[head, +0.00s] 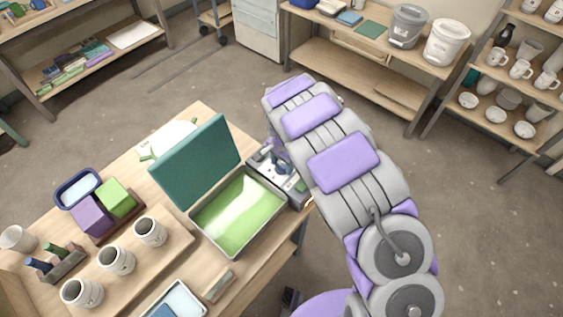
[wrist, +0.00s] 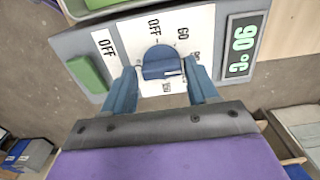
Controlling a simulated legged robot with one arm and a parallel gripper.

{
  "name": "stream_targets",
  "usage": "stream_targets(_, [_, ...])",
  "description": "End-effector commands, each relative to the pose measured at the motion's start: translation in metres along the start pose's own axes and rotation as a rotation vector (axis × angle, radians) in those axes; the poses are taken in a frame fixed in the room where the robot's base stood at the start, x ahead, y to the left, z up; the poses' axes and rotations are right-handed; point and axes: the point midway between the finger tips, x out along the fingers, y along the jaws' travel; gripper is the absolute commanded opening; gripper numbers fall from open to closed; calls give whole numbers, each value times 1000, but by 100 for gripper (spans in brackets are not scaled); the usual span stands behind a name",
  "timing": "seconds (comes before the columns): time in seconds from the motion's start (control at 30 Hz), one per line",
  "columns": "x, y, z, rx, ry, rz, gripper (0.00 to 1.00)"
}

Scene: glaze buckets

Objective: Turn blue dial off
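The blue dial (wrist: 160,62) sits on a white plate with printed marks, among them OFF and a number. My gripper (wrist: 161,72) has one blue finger on each side of the dial, with narrow gaps that look open. I cannot tell whether either finger touches it. The dial's exact pointing direction is hard to read. In the head view, the control panel (head: 293,186) is at the right end of a metal bath (head: 203,232) holding green liquid, with its teal lid (head: 197,165) raised. My arm hides much of the gripper there.
A green button (wrist: 87,73) and a digital display (wrist: 242,47) flank the dial plate. Mugs (head: 117,260), a purple block (head: 92,215) and a green block (head: 117,197) stand left of the bath. Open floor lies right of the table; shelves stand further back.

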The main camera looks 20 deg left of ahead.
Motion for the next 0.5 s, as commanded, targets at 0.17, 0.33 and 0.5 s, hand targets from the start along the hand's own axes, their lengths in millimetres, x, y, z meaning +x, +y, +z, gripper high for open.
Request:
stream_targets(0.17, [2, -2, 1, -1, 1, 4, 41])
stream_targets(0.33, [2, -3, 2, -1, 0, 6, 24])
stream_targets(0.5, [2, -3, 2, -2, -1, 5, 16])
